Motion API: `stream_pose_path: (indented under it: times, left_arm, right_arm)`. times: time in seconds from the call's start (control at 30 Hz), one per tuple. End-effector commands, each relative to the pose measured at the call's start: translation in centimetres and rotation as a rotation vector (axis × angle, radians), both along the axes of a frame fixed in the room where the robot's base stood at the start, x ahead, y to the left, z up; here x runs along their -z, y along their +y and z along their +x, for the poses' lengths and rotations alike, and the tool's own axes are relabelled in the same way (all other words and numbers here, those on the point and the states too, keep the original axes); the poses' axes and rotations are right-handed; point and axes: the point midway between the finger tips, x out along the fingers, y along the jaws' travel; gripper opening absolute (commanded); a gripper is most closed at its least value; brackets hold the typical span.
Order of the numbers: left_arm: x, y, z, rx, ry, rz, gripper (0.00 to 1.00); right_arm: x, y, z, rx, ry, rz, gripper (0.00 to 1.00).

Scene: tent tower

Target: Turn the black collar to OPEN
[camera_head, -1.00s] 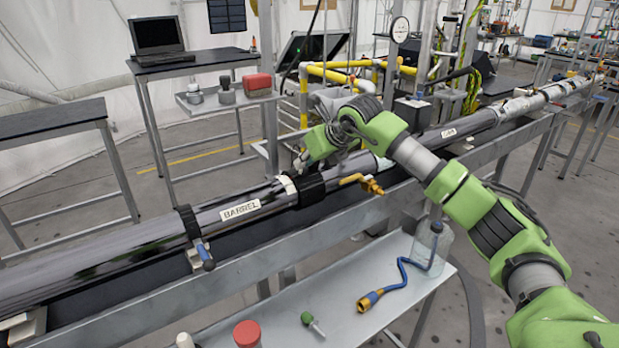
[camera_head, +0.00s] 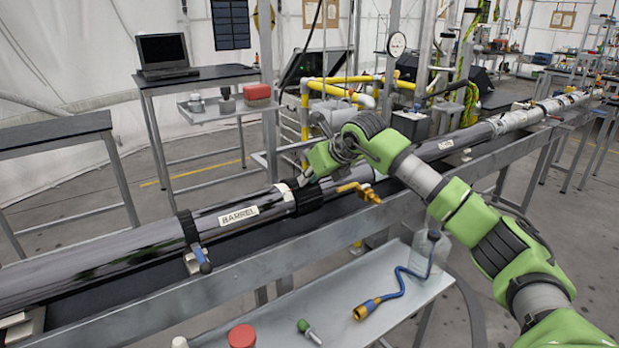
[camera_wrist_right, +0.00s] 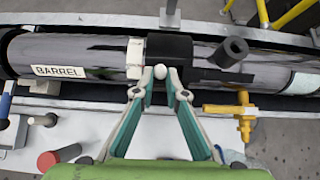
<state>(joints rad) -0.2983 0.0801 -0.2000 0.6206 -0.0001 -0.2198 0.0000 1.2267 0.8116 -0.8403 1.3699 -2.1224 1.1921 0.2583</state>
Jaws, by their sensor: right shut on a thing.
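The black collar (camera_head: 308,198) is a dark band around the long shiny tube, just right of the BARREL label (camera_head: 238,216). In the right wrist view the collar (camera_wrist_right: 180,48) sits in the upper middle, with a pale marker block beside its left edge and a black stub (camera_wrist_right: 235,50) at its right. My right gripper (camera_head: 306,177) is at the collar's upper side. In the wrist view its fingers (camera_wrist_right: 160,76) close around a small pale round knob (camera_wrist_right: 160,71) in front of the collar. The fingers partly hide how the knob joins the collar. My left gripper does not show.
A brass valve with a yellow lever (camera_head: 362,190) sticks out just right of the collar. A blue clamp (camera_head: 200,258) stands left of it. The lower shelf (camera_head: 300,290) holds a bottle, a blue hose, a green-headed tool and a red-lidded jar.

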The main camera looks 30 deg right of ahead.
Motion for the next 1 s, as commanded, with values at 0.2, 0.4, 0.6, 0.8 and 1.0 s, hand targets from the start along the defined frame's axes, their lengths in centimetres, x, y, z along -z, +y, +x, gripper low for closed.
stream_pose_path:
  times: [0.2,0.4,0.6,0.8,1.0]
  left_arm:
    - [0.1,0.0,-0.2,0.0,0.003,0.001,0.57]
    - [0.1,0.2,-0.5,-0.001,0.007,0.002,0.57]
    - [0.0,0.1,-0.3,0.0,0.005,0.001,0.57]
    - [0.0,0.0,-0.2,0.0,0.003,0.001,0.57]
    - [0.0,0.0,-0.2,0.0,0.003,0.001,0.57]
  right_arm:
    - [1.0,0.1,-0.3,-0.002,0.022,-0.002,0.2]
    - [0.6,0.0,-0.3,-0.001,0.016,-0.002,0.2]
    - [-1.4,-0.3,-2.1,-0.001,0.012,-0.004,0.2]
    - [-4.4,-0.7,-5.2,-0.001,0.015,-0.003,0.2]
    - [-6.6,-1.1,-7.6,0.0,0.019,-0.003,0.2]
